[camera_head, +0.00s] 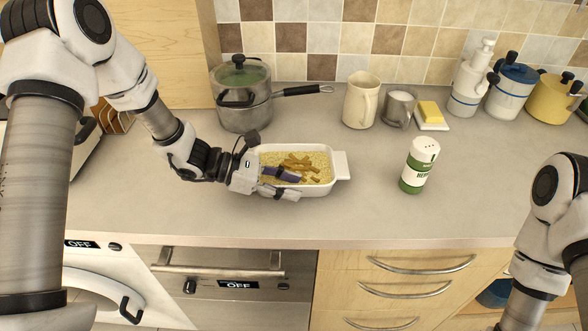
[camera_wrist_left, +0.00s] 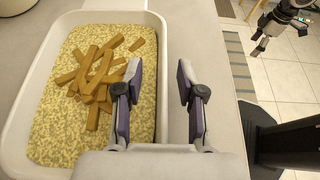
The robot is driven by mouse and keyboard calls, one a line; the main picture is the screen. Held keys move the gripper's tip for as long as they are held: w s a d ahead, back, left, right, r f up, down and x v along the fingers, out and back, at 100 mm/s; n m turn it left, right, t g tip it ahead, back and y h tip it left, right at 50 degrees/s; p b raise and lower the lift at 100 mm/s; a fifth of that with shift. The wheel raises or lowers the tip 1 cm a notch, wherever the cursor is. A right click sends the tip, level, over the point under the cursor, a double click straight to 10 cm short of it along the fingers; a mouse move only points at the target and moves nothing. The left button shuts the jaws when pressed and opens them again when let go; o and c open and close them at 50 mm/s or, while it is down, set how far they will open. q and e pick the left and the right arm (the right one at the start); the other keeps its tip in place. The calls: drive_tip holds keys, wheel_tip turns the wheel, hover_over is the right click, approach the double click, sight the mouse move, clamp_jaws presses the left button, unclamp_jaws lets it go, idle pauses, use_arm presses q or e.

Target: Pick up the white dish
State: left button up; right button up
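The white dish (camera_head: 342,166), a rectangular baking dish with a tab handle, stands on the counter, filled with yellowish grains and brown sticks. It also shows in the left wrist view (camera_wrist_left: 28,85). My left gripper (camera_head: 292,185) is at the dish's front long side. In the left wrist view its fingers (camera_wrist_left: 158,75) are apart, one over the food inside and one outside, with the dish's wall between them. I cannot tell whether either finger touches the wall. My right gripper (camera_wrist_left: 279,34) shows small at the top right of the left wrist view, fingers apart; the head view cuts it off.
A lidded pot (camera_head: 243,98) stands behind the dish. A cream pitcher (camera_head: 360,100), a metal cup (camera_head: 399,109) and a butter dish (camera_head: 430,115) line the back. A green-and-white shaker (camera_head: 419,165) stands to the right. The counter's front strip is clear.

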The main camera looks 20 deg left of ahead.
use_arm(q)
drive_tip(key=shift+s+r, duration=0.1)
clamp_jaws()
drive_tip(key=shift+r, duration=0.1)
